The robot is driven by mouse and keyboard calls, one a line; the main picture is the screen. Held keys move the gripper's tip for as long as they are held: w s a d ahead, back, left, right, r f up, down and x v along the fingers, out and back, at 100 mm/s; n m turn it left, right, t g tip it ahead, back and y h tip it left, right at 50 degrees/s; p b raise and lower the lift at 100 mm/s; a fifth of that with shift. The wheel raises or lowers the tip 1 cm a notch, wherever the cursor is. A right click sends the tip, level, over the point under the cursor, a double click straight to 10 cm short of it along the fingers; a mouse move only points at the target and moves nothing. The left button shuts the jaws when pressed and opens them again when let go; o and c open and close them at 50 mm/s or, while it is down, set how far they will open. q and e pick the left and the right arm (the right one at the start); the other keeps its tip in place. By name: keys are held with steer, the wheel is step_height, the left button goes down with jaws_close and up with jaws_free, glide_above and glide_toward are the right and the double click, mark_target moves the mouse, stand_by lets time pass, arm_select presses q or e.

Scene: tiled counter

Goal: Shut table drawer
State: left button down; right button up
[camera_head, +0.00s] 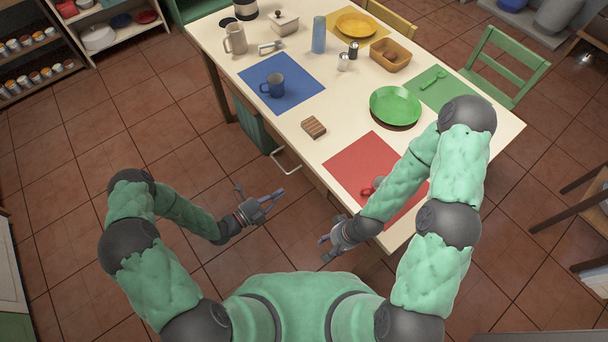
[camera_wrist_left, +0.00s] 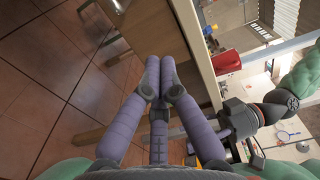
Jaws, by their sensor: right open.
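The cream table (camera_head: 235,65) has a drawer under its near-left edge. The drawer's pale bar handle (camera_head: 286,161) stands out below the tabletop; from above I cannot tell how far the drawer is out. My left gripper (camera_head: 268,201) is in front of this side, below and apart from the handle, with nothing seen in it. In the left wrist view its purple fingers (camera_wrist_left: 160,75) lie close together, and how far they are open is unclear. My right gripper (camera_head: 327,240) is open and empty by the table's near corner; it shows in the left wrist view.
A red mat (camera_head: 345,162) near the front corner holds a red object (camera_head: 366,194), partly hidden by my right arm. A brown block (camera_head: 313,127), blue mug (camera_head: 273,86) and green plate (camera_head: 396,106) are on the table. Tiled floor (camera_head: 160,130) left of the table is clear.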

mark_target(310, 171)
arm_select(q)
steer(key=b+x, duration=0.2)
steer(key=x, duration=0.9)
steer(key=shift+w+d, duration=0.15)
arm_select(e)
step_height(310, 171, down, 3)
steer(key=shift+r, duration=0.15)
arm_select(q)
steer(key=x, duration=0.4)
steer(key=shift+w+d+b, duration=0.2)
steer(key=shift+d+b, duration=0.1)
arm_select(e)
steer(key=shift+a, duration=0.1)
arm_select(q)
steer(key=shift+a, duration=0.1)
steer(key=p+v, duration=0.3)
steer(key=v, duration=1.1)
arm_select(e)
steer(key=r, duration=0.2)
steer(key=shift+s+a+r, duration=0.2)
steer(key=shift+a+r, duration=0.05)
steer(key=shift+r, duration=0.1)
arm_select(q)
steer(key=shift+s, duration=0.15)
